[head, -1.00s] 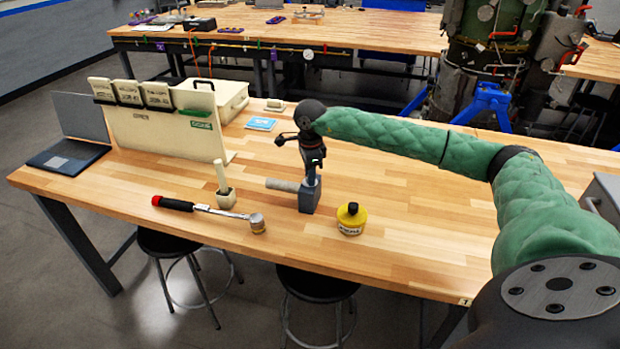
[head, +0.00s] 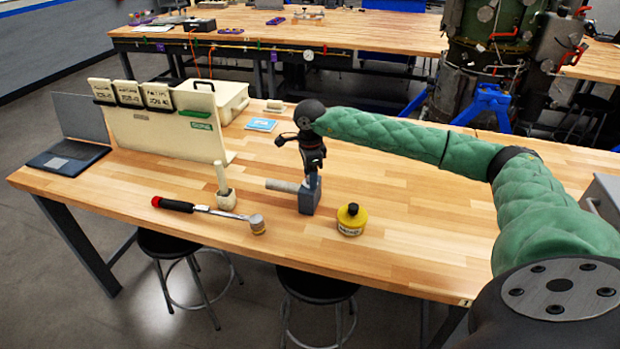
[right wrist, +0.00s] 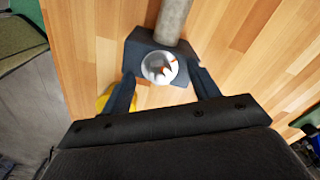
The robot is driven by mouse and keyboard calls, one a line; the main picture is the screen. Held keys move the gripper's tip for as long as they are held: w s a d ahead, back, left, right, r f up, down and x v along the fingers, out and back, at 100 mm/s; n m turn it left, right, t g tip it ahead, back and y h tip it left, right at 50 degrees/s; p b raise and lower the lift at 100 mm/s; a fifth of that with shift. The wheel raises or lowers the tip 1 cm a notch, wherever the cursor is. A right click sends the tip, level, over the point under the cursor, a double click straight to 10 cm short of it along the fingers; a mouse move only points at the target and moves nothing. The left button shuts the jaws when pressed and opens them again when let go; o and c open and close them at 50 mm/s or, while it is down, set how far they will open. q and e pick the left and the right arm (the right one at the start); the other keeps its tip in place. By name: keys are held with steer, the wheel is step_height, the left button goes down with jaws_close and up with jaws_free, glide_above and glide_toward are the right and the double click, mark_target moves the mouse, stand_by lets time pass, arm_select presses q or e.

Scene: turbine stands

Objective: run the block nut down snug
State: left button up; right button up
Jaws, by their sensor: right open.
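A dark grey block (head: 307,200) stands on the wooden table, with a grey cylinder (head: 283,185) sticking out sideways to the left. The block also shows in the right wrist view (right wrist: 133,62), with the cylinder (right wrist: 173,20) running to the top edge. A round shiny metal piece (right wrist: 160,67) sits in the block's near face; I cannot tell whether it is the nut or a bore. My right gripper (head: 312,176) is directly above the block, pointing down. In the right wrist view its fingers (right wrist: 163,88) are apart, one on each side of the round piece. My left gripper is out of view.
A yellow bottle (head: 351,220) stands close to the block's right. The table's right front is clear.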

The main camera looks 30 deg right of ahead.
steer(key=shift+r+p, duration=0.4)
steer(key=shift+r, duration=2)
steer(key=shift+f, duration=0.1)
